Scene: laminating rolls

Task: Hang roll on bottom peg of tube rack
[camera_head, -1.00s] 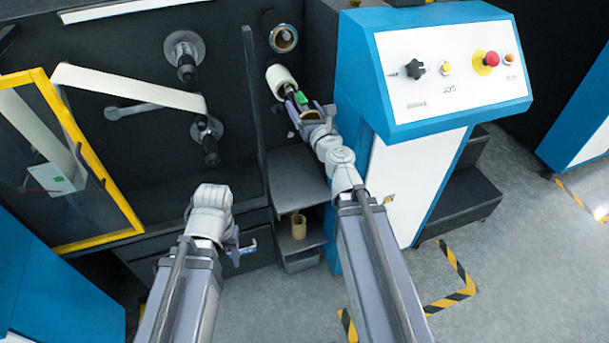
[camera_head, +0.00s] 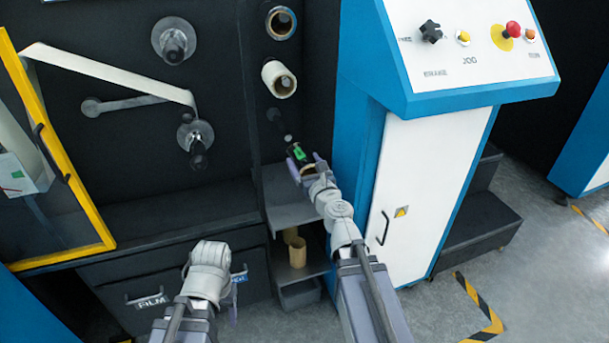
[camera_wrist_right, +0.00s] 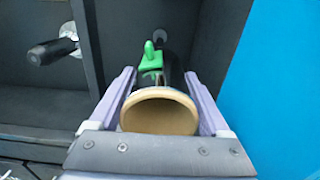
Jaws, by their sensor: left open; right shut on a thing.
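The tube rack (camera_head: 318,80) is a dark panel with pegs in a column. Its bottom peg (camera_head: 275,115) carries no roll and points out toward my right gripper. My right gripper (camera_head: 309,168) is shut on a black roll (camera_head: 297,150) with a green tag and a tan core. In the right wrist view the roll's tan open end (camera_wrist_right: 160,112) faces the camera between both fingers. The roll's far end is close to the bottom peg; I cannot tell whether they touch. My left gripper (camera_head: 238,276) is open and empty, low at the left.
A white roll (camera_head: 270,73) hangs on the middle peg, and another roll (camera_head: 281,22) on the top one. Tan tubes (camera_head: 297,252) stand on a shelf below. The blue and white control cabinet (camera_head: 420,180) stands close right of my right arm.

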